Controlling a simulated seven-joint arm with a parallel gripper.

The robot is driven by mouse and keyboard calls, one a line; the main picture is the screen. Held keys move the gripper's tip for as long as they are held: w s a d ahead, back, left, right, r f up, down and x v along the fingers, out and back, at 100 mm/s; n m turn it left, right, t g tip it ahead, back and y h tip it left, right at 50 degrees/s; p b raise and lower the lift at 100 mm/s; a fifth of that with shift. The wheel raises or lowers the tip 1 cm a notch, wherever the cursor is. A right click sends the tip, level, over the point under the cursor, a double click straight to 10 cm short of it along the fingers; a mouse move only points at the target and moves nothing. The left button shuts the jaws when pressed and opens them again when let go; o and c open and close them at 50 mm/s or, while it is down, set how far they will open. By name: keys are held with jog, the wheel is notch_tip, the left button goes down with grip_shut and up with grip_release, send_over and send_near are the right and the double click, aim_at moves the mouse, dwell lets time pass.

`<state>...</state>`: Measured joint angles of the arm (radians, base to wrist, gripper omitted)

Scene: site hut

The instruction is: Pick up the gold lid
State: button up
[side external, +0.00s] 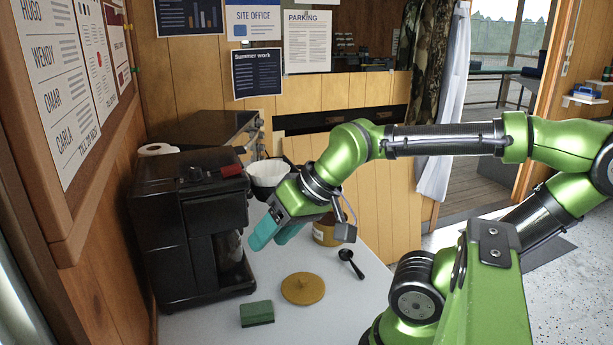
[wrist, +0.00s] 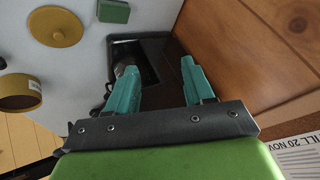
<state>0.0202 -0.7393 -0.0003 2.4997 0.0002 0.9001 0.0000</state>
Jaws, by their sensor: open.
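The gold lid (side external: 303,288) lies flat on the white counter, with a small knob on top. It also shows at the upper left of the wrist view (wrist: 56,27). My gripper (side external: 267,234) has teal fingers and is up in the air beside the black coffee machine, behind and above the lid. In the wrist view its two fingers (wrist: 158,88) stand apart with nothing held between them. The lid is well off to the side of the fingers, not touched.
A black coffee machine (side external: 160,228) stands left of my gripper. A green sponge (side external: 257,313) lies left of the lid, and a black spoon (side external: 350,262) right of it. A gold-brown jar (side external: 326,232) and a white filter bowl (side external: 268,174) stand behind. The counter between lid and sponge is clear.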

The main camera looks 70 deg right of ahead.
jog(key=w+d+f+m+g+h, duration=0.1)
jog(key=w+d+f+g+h, duration=0.2)
jog(key=d, duration=0.6)
jog(key=n+g, duration=0.3)
send_near(303, 279)
jog(key=shift+y, duration=0.4)
jog(key=f, duration=0.5)
jog(key=d+f, duration=0.1)
jog(key=f, duration=0.2)
jog(key=shift+w+f, duration=0.25)
jog(key=shift+w, duration=0.1)
grip_shut()
